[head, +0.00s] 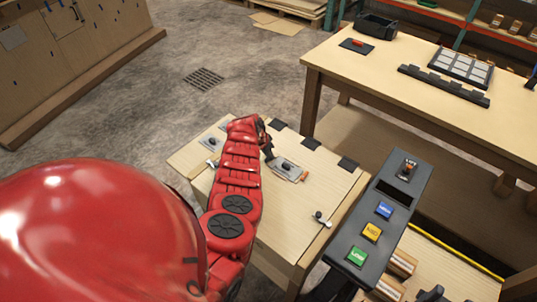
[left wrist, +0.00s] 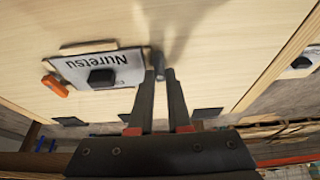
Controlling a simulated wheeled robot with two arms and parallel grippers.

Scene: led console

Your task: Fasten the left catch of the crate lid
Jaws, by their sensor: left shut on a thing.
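The wooden crate lid (head: 270,205) lies flat and closed. My left gripper (head: 268,153) points down over the lid's rear middle, beside a label plate (head: 288,168) with a black knob. In the left wrist view its fingertips (left wrist: 160,73) close around a small grey upright piece at the lid; I cannot tell exactly what it is. The left catch is apart from these fingers. My right gripper is out of view.
Black hinges (head: 311,143) line the lid's rear edge. A dark console (head: 385,205) with blue, yellow and green buttons stands to the right. A long wooden table (head: 440,75) with trays is behind.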

